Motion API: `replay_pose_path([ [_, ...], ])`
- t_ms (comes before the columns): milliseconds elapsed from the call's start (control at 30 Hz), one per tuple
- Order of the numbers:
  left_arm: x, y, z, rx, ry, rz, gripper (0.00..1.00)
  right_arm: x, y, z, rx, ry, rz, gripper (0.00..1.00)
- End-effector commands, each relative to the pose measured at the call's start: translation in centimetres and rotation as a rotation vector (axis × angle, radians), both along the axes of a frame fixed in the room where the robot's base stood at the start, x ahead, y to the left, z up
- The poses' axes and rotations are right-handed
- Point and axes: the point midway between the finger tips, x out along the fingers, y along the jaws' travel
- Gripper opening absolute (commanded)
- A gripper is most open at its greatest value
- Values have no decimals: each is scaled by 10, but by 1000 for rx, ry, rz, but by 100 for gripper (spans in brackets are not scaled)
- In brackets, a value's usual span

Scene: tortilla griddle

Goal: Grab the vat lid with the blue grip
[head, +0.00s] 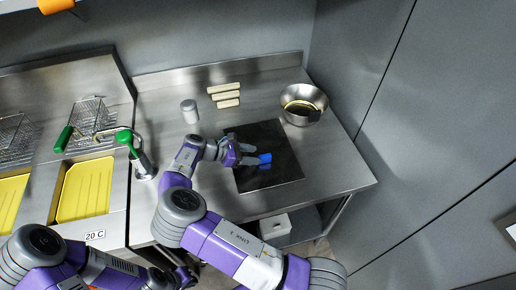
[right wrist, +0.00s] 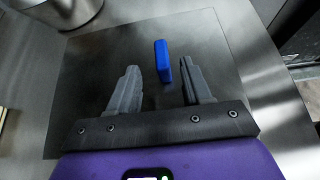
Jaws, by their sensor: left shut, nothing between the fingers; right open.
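The vat lid (head: 285,150) is a dark, flat, roughly square plate lying on the steel worktop, seen also in the right wrist view (right wrist: 95,60). Its blue grip (head: 265,158) stands up near the middle of the plate. My right gripper (head: 251,155) is open over the lid, just left of the grip in the head view. In the right wrist view, the blue grip (right wrist: 162,60) shows between the lines of the two open fingers (right wrist: 158,88), nearer the right one; contact cannot be told. My left gripper (head: 184,277) is shut and empty at the bottom, far from the lid.
A steel bowl (head: 304,94) stands by the lid's far right corner. A grey-white canister (head: 189,108) and several pale bars (head: 226,95) lie farther back. Fryer vats with yellow oil (head: 86,190) and green-handled baskets (head: 63,140) are at left. A grey wall (head: 420,120) bounds the right.

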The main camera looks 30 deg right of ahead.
Motion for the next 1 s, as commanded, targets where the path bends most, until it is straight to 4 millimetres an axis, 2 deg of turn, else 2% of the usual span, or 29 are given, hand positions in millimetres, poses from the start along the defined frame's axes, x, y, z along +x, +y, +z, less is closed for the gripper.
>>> replay_pose_path([
  [400,0,0,-6,0,-1,0,0,-14,-47,-25,-2,0,-1,49],
  [667,1,0,-6,0,-1,0,0,-14,-50,-26,0,-1,0,49],
  [767,1,0,-6,0,-1,0,0,-14,-50,-26,0,-1,0,37],
  [1000,1,0,-6,0,-1,0,0,-14,-49,-25,0,-1,0,0],
])
